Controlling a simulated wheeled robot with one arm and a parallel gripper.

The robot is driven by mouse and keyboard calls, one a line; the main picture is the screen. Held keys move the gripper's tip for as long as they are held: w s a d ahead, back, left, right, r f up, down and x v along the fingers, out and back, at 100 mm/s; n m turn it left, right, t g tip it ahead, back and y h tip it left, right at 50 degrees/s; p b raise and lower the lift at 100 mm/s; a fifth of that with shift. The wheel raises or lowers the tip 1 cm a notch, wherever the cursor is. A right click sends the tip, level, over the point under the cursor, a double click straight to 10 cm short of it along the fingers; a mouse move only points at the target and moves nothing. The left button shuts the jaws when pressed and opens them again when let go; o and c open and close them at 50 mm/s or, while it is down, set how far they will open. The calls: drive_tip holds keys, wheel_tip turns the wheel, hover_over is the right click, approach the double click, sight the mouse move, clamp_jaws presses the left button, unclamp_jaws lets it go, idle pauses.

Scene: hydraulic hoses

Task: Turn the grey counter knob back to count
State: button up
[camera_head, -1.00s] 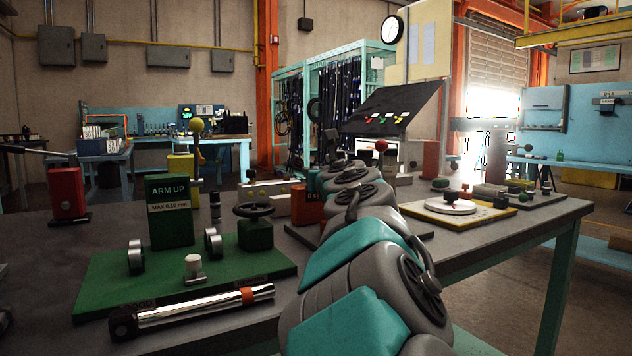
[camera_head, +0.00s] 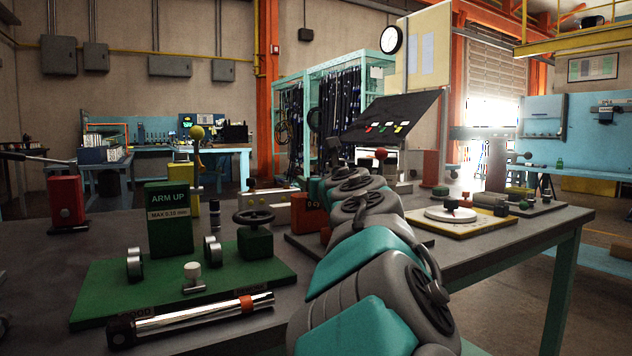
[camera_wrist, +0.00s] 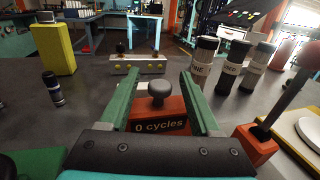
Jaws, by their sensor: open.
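The grey counter knob (camera_wrist: 159,93) stands on top of an orange-red counter box (camera_wrist: 173,115) in the wrist view. The box's dark display reads "0 cycles". My gripper (camera_wrist: 157,78) is open, with one green finger on each side of the knob in the picture. Gaps show between the knob and both fingers, and I cannot tell how far the fingertips are above or beyond it. In the head view, part of the orange-red counter box (camera_head: 313,211) shows beside my arm.
A red block with a rod (camera_wrist: 255,143) is closer on the right. A pale bar (camera_wrist: 137,65) lies ahead. A green fixture (camera_head: 100,285) stands left of my arm in the head view.

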drive_tip(key=shift+s, duration=0.1)
drive_tip(key=shift+s+d+b, duration=0.25)
drive_tip(key=shift+s+b, duration=0.1)
drive_tip(key=shift+s, duration=0.1)
drive_tip(key=shift+b+v, duration=0.85)
drive_tip(key=shift+v, duration=2.4)
drive_tip(key=shift+a+r, duration=0.1)
